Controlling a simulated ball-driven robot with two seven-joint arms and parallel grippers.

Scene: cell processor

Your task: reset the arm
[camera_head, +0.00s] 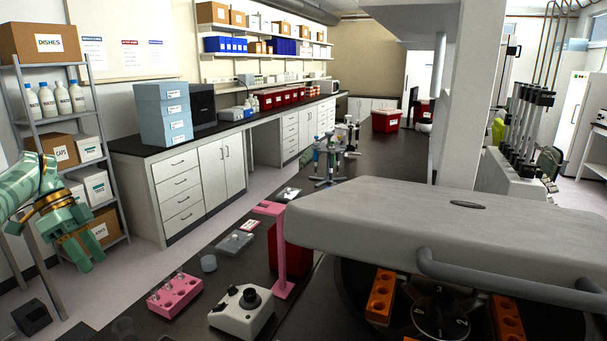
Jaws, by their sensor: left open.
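My left arm comes in from the left edge. Its green gripper (92,262) points down and is open and empty, held in front of the shelf rack, left of the dark bench. It touches none of the bench items. My right gripper does not show. A large grey machine lid (450,228) with a handle bar (500,280) fills the lower right, raised over a dark bowl with a rotor (440,312) and orange holders (381,296).
The near bench holds a pink tube rack (174,296), a white device with a black knob (241,312), a pink stand (281,262) and a red bin (296,252). A metal shelf rack (102,140) with boxes and bottles stands behind my left gripper. Floor (150,262) shows between.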

